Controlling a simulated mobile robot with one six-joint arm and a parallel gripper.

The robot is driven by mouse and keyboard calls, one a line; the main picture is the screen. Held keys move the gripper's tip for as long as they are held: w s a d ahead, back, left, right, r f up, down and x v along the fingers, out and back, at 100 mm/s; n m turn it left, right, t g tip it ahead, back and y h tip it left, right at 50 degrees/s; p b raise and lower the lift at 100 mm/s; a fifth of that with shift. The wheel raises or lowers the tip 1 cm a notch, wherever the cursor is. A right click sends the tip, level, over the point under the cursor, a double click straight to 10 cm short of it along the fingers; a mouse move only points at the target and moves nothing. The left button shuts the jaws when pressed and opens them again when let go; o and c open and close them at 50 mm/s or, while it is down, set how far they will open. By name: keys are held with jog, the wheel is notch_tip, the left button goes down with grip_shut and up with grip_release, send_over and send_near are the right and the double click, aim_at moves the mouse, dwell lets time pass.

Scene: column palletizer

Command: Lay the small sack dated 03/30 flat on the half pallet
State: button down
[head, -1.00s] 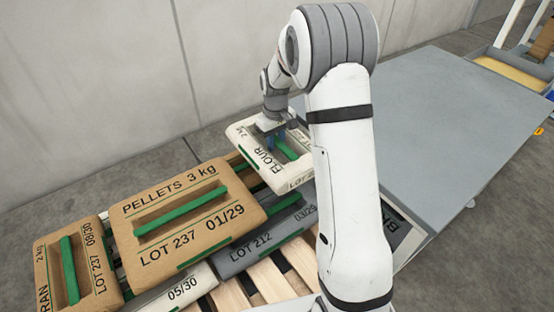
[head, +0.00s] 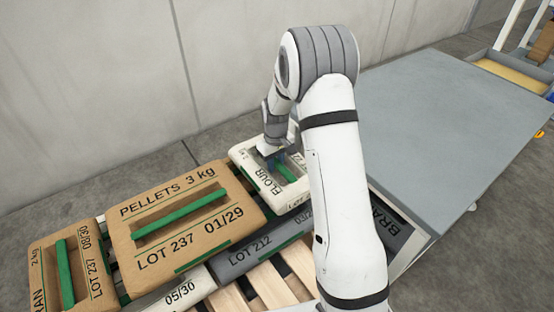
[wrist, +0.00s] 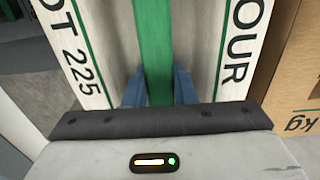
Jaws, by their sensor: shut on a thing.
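A white sack (head: 293,197) with "FLOUR" print and a green strap hangs from or rests under my gripper (head: 275,160); its date is not readable. In the wrist view my gripper (wrist: 160,92) has its blue fingers shut on the green strap (wrist: 154,45), and the white sack (wrist: 83,50) shows "LOT 225". The sack looks level, close beside the brown pellets sack and behind a grey sack. I cannot tell whether it touches what is under it. The half pallet (head: 245,300) shows bare wooden slats at the front.
The brown pellets sack (head: 190,248) dated 01/29 lies left of the held sack. A smaller brown sack (head: 85,285) lies further left. A grey LOT 212 sack (head: 265,251) and a white 05/30 sack (head: 205,285) lie in front. A grey table (head: 430,120) stands right; a wall is behind.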

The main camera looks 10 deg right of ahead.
aim_at(276, 161)
jog(key=shift+w+f+b, duration=0.1)
jog(key=shift+f+b, duration=0.25)
jog(key=shift+f, duration=0.1)
dwell(0.3)
jog(key=c, duration=1.2)
grip_release()
jog(key=shift+f, duration=0.1)
notch_tip(276, 161, up, 12)
jog(key=r+p, duration=0.1)
jog(key=p, duration=0.2)
jog(key=s+r+m, duration=0.2)
jog(key=s+r, duration=0.7)
jog(key=s, duration=0.5)
jog(key=s+r+m+t, duration=0.1)
jog(key=s+m, duration=0.1)
jog(key=s, duration=1.3)
jog(key=shift+s+d+r+t, duration=0.2)
jog(key=shift+s+d+t, duration=0.1)
jog(key=shift+s+t, duration=0.1)
